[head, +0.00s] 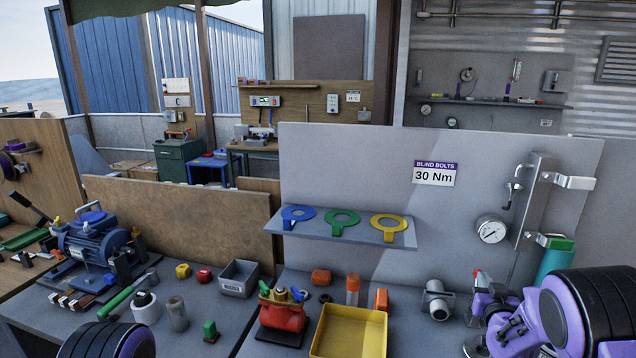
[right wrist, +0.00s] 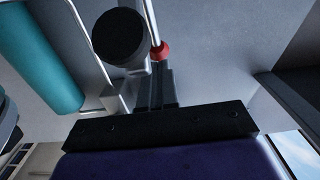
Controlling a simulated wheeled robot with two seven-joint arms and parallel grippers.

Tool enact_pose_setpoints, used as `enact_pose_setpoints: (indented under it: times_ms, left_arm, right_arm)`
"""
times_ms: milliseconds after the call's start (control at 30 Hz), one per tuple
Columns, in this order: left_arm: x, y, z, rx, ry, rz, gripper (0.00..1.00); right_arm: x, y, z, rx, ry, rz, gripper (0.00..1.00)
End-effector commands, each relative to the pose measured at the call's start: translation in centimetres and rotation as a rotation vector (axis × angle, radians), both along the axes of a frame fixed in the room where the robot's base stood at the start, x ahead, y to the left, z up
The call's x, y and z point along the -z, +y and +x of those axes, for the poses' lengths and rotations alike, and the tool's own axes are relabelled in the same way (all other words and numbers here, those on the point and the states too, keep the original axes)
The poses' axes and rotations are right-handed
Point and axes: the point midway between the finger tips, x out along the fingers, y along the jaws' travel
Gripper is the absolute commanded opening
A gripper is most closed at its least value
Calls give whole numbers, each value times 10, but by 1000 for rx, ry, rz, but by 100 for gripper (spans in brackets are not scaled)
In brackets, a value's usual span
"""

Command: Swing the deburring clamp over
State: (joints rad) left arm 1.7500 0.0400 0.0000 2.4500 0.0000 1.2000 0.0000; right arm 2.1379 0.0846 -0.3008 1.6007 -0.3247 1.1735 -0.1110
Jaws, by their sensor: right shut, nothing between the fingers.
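A small red-tipped handle (head: 477,273), which looks like part of the deburring clamp, shows at the right of the bench in the head view. In the right wrist view a red collar (right wrist: 160,51) sits on a thin metal rod, beside a black round part (right wrist: 118,37). My right gripper (head: 482,286) is by the red part, and its arm hides much of what stands there. In the right wrist view its fingers (right wrist: 161,75) are shut with nothing between them, close to the red collar; I cannot tell if they touch. My left gripper is out of view.
A teal cylinder (head: 556,262) stands right of my right gripper. A gauge (head: 491,230) and metal bracket (head: 534,202) are on the grey panel behind. A silver fitting (head: 437,300) and yellow bin (head: 350,332) are to the left. A shelf (head: 347,237) holds coloured rings.

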Motion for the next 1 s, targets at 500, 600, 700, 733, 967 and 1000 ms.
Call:
enact_pose_setpoints:
  times_ms: [500, 600, 700, 733, 967, 1000]
  left_arm:
    - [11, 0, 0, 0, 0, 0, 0]
    - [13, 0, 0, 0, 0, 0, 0]
    - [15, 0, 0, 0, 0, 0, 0]
    - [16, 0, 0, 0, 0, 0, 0]
    - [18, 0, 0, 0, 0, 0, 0]
    - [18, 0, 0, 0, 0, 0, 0]
  right_arm:
    - [8, -2, 10, 0, 0, 0, 0]
    - [10, -3, 12, -1, 1, 0, 0]
    - [11, -3, 15, -1, 0, 0, 0]
    - [12, -3, 15, 0, 0, 0, 0]
    - [12, -4, 18, 0, 0, 0, 0]
    - [12, -4, 18, 0, 0, 0, 0]
